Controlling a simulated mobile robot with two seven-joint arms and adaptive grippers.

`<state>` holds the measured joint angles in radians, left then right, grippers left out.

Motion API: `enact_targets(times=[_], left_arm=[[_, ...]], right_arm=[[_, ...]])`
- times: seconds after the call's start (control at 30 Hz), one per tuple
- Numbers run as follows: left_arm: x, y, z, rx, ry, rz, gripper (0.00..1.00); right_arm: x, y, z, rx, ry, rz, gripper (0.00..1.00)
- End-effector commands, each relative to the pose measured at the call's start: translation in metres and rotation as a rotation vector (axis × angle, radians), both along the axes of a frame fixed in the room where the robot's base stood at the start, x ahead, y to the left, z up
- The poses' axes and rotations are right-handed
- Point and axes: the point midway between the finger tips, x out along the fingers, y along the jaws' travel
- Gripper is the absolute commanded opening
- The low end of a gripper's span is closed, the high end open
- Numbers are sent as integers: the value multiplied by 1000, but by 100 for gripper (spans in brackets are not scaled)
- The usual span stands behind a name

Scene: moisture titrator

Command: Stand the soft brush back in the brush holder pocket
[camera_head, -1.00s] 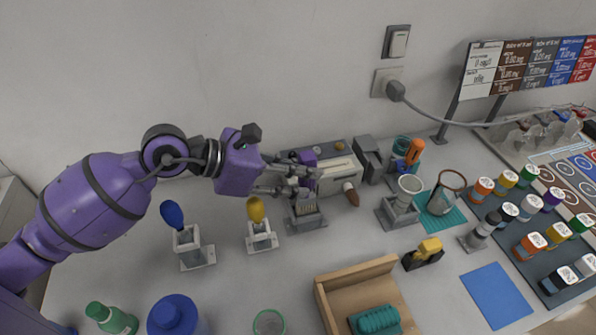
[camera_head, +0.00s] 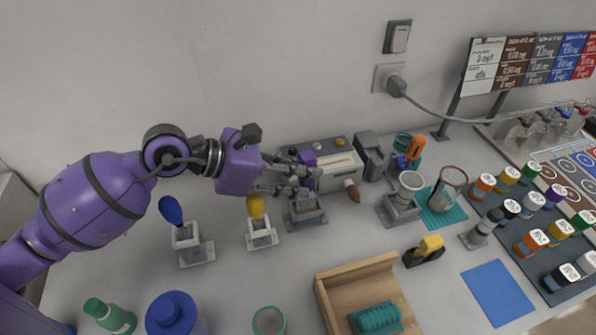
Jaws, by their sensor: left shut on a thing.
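My left gripper (camera_head: 303,181) is over the back middle of the bench, shut on what appears to be the soft brush. A purple piece (camera_head: 307,158), which looks like the brush's handle end, shows just above the fingers. The fingers hide most of the brush. Directly below the fingers stands a small grey block (camera_head: 306,214) with an open top, which looks like the brush holder. Whether the brush's lower end is inside its pocket or just above it, I cannot tell. My right gripper is out of view.
A grey and white instrument (camera_head: 340,172) stands close behind the fingers. A yellow-bulbed stand (camera_head: 262,238) and a blue-bulbed stand (camera_head: 196,252) are to the left. A wooden tray (camera_head: 340,300) lies in front. A grey stand (camera_head: 400,210) is to the right.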

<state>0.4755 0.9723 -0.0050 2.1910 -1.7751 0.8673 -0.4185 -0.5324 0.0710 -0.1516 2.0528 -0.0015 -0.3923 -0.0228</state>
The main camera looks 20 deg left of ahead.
Motion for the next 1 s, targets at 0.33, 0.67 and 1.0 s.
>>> enact_targets(times=[0.33, 0.67, 1.0], left_arm=[[0, 0, -6, 0, 1, 0, 0], [0, 0, -7, 0, 0, 0, 45], [0, 0, -8, 0, 1, 0, 45]], right_arm=[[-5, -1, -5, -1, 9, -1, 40], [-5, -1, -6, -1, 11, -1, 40], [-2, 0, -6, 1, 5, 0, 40]])
